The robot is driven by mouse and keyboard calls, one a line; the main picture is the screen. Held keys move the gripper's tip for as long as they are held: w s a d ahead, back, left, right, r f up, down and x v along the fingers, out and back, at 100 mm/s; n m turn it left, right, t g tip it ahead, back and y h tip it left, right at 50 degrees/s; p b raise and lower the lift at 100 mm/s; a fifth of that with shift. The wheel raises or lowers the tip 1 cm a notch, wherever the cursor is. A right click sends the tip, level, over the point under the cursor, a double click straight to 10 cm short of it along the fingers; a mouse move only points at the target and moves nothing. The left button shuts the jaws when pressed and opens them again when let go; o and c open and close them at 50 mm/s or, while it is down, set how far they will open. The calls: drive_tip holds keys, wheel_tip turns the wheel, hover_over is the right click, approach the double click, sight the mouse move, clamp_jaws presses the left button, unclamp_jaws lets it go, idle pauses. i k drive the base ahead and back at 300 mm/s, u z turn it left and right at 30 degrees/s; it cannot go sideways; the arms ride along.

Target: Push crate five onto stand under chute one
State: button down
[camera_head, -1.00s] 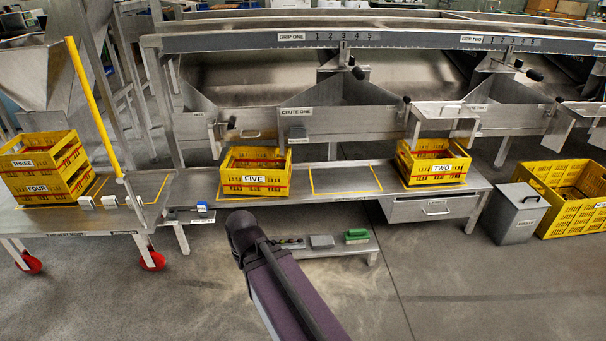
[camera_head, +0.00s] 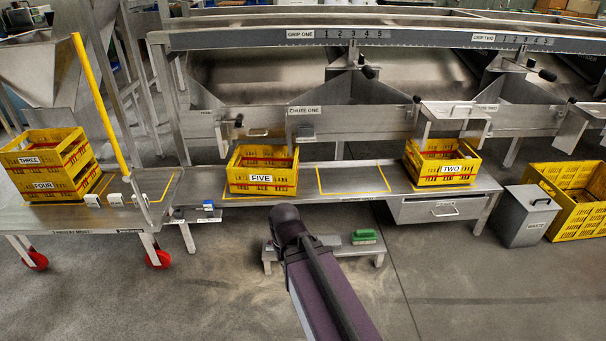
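Crate five (camera_head: 263,171), yellow with a red stripe and a FIVE label, sits upright on the steel bench, left of an empty yellow outline (camera_head: 353,179). The CHUTE ONE label (camera_head: 305,111) is on the steel front of chute one (camera_head: 365,120), above and to the right of the crate. Which surface is the stand is not clear; the long bench (camera_head: 330,199) runs beneath the chute. My dark arm reaches up from the bottom, ending in front of the bench and below the crate, apart from it in the picture. My gripper's fingers cannot be made out.
Crate two (camera_head: 441,163) sits on the bench at right, above a drawer (camera_head: 440,209). Crates three (camera_head: 44,149) and four (camera_head: 50,184) are stacked on a wheeled table at left. A low step with a green brush (camera_head: 364,237) stands near my arm. A lidded bin (camera_head: 521,215) is at right.

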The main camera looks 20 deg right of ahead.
sight(264, 175)
drive_tip(key=u, duration=0.05)
drive_tip(key=i, duration=1)
